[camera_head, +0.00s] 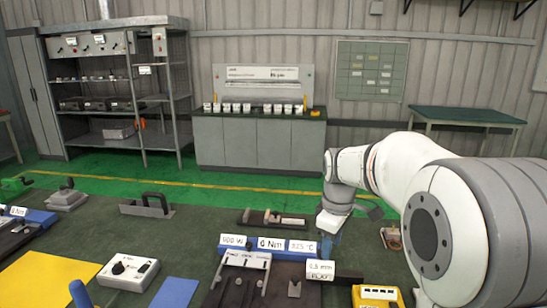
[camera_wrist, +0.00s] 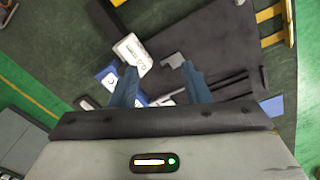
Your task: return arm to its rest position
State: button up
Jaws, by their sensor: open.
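My gripper (camera_wrist: 160,80) shows in the wrist view with its two blue-grey fingers apart and nothing between them. In the head view my white and grey arm reaches in from the right, and the gripper (camera_head: 328,240) hangs at its end over the bench, mostly hidden behind the signs and the wrist. Below the fingers in the wrist view are a white labelled box (camera_wrist: 132,55) and a dark plate (camera_wrist: 205,50). I cannot tell the height of the fingers above them.
The dark green bench (camera_head: 130,235) holds a blue block with white signs (camera_head: 270,246), a white control box (camera_head: 128,271), a grey device (camera_head: 240,275), a yellow box (camera_head: 377,296) and a black-handled tool (camera_head: 147,206). A shelf rack (camera_head: 120,90) and cabinet (camera_head: 258,142) stand behind.

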jog(key=s+f+m+t, duration=0.1)
jog(key=s+f+m, duration=0.2)
jog(key=s+m, duration=0.7)
jog(key=s, duration=1.2)
jog(key=shift+s+m+t, duration=0.2)
jog(key=shift+m+t, duration=0.2)
